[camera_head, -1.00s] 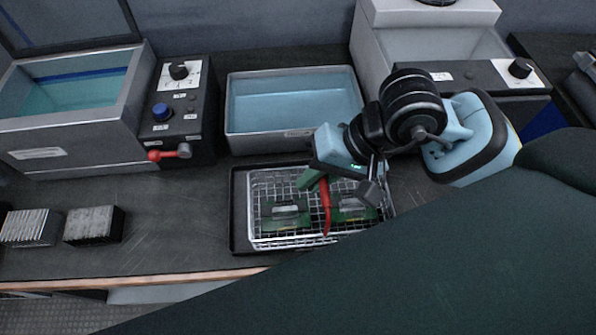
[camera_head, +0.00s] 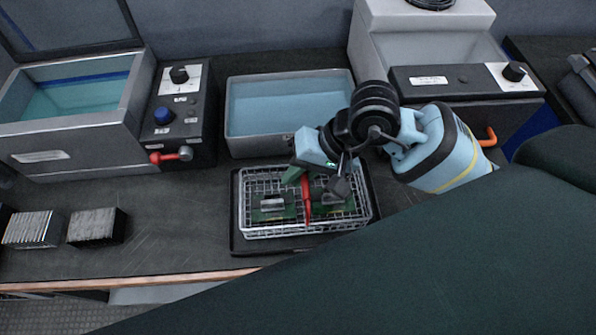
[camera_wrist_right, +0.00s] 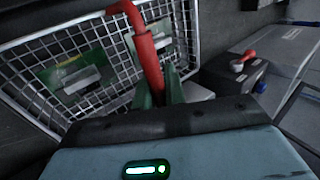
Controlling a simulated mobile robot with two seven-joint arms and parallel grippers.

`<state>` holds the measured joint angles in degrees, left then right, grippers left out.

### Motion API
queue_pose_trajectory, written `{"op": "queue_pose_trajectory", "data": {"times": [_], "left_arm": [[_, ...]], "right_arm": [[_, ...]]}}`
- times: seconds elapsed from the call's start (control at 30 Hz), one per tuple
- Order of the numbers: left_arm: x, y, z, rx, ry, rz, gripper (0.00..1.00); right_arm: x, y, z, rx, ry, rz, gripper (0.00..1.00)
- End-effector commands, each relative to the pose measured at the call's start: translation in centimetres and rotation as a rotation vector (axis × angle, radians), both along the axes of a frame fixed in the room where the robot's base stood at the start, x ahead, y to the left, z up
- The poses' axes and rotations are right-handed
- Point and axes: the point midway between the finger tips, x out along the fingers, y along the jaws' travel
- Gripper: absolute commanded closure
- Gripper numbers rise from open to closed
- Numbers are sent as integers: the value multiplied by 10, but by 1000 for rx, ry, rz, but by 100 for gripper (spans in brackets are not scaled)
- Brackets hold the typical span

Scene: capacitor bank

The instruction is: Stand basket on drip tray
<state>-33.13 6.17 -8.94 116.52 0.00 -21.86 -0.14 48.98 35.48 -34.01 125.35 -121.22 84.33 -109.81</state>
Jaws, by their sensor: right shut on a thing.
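The wire basket (camera_head: 284,229) holds two green circuit boards with grey blocks on them and has a red handle (camera_head: 307,198). My right gripper (camera_head: 305,182) is shut on the red handle at the basket's middle. The black drip tray (camera_head: 262,246) lies under the basket, and its rim shows around it. I cannot tell whether the basket's bottom touches the tray. In the right wrist view the basket (camera_wrist_right: 45,70) fills the upper left, with the red handle (camera_wrist_right: 147,62) between my green fingers (camera_wrist_right: 158,90). My left gripper is not in view.
A grey tank of liquid (camera_head: 290,145) stands just behind the tray. A control box (camera_head: 180,115) with a red lever is at the left. Two finned blocks (camera_head: 95,227) sit front left. Bench between them and the tray is clear.

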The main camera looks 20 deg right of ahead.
Motion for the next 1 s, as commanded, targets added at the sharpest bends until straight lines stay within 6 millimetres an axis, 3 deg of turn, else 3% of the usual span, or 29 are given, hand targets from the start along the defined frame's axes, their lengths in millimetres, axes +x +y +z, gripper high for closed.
{"op": "queue_pose_trajectory", "data": {"times": [0.3, 0.33, 0.47, 0.77, 1.0], "left_arm": [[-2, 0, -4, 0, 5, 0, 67], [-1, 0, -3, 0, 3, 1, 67], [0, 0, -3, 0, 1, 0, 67], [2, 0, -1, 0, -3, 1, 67], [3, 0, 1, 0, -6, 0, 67]], "right_arm": [[0, 0, -3, 1, -1, -1, 100], [0, 0, -3, -1, 1, -1, 84], [0, 0, -2, -1, 1, -1, 67], [0, 0, -1, 0, 0, 0, 66], [-2, -13, 18, -3, -5, -1, 66]]}}
